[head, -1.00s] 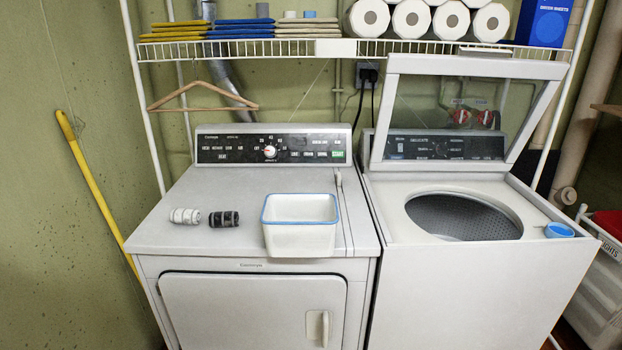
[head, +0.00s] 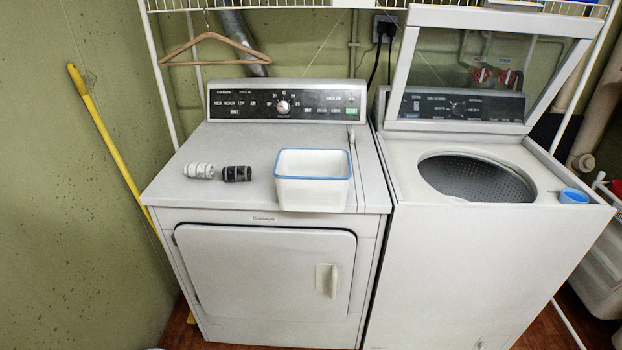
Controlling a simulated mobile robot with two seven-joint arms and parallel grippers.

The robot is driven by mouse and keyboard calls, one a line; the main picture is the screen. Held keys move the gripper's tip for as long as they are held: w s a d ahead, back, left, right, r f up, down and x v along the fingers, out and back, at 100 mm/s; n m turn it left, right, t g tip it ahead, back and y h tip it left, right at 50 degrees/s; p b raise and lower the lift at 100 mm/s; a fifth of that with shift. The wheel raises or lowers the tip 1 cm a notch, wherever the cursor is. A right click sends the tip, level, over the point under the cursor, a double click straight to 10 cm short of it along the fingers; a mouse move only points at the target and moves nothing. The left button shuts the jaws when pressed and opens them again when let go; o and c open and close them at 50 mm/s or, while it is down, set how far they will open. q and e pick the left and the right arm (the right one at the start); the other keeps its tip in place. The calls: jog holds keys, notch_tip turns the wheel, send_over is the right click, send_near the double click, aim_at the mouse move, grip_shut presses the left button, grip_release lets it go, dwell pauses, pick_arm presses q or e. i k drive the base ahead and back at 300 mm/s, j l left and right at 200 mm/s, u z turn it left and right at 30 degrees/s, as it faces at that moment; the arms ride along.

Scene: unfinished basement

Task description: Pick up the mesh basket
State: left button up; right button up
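Nothing in view clearly shows as a mesh basket. A white rectangular tub (head: 312,194) with a blue rim stands upright near the front edge of the dryer top (head: 240,137). Its walls look solid, and it looks empty. A white container (head: 596,278) stands on the floor at the far right, partly cut off by the frame edge; I cannot tell whether its sides are mesh. Neither of my grippers is in view.
Two striped rolled bundles, one white (head: 199,171) and one black (head: 237,173), lie left of the tub. The washer (head: 455,250) has its lid up, with a blue cup (head: 573,196) on its right corner. A hanger (head: 214,38) and yellow pole (head: 105,140) are at left.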

aim_at(307, 180)
jog(key=i+l+u, duration=0.15)
jog(key=l, duration=0.2)
jog(key=i+l+u, duration=0.15)
jog(key=l, duration=0.25)
jog(key=i+l+u, duration=0.1)
jog(key=i+l, duration=0.15)
jog(key=l, duration=0.15)
jog(key=i+l+u, duration=0.15)
jog(key=l, duration=0.25)
jog(key=i+l+u, duration=0.15)
jog(key=l, duration=0.25)
jog(key=j, duration=0.15)
